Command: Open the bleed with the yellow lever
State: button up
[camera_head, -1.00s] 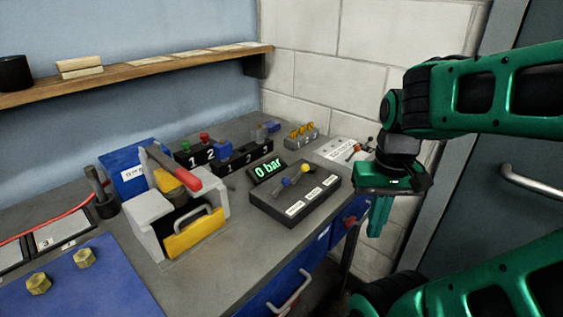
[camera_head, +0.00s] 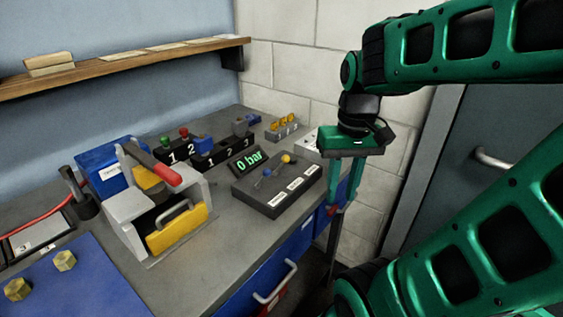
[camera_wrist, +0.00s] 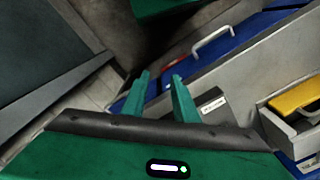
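The yellow-knobbed lever (camera_head: 286,159) stands on a dark control box (camera_head: 266,205) on the bench, beside a blue-knobbed lever (camera_head: 267,173). The box has several white labels on its front, too small to read. A display (camera_head: 247,162) behind it reads "0 bar" in green. My gripper (camera_head: 340,200) hangs to the right of the box, pointing down, beyond the bench's front edge and apart from the levers. In the wrist view its two fingers (camera_wrist: 160,85) are spread with nothing between them. I cannot make out the yellow lever in the wrist view.
A grey fixture with a yellow front (camera_head: 176,228) and a red-handled lever (camera_head: 152,168) stands left of the box. Numbered blocks (camera_head: 200,150) sit behind. Blue drawers (camera_head: 270,275) with handles lie below the bench edge. A block wall is behind my gripper.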

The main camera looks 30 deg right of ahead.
aim_at(284, 161)
jog(key=w+a+r+n, duration=0.1)
jog(key=w+r+n, duration=0.3)
jog(key=w, duration=0.5)
jog(key=w+a+r+n, duration=0.1)
jog(key=w+r+n, duration=0.1)
jog(key=w+r, duration=0.45)
jog(key=shift+n+y, duration=0.3)
jog(key=shift+y, duration=0.1)
jog(key=f, duration=0.4)
jog(key=w+a+f, duration=0.1)
jog(key=f, duration=0.7)
jog(key=shift+w+a, duration=0.25)
jog(key=shift+w, duration=0.15)
jog(key=shift+r, duration=0.1)
grip_shut()
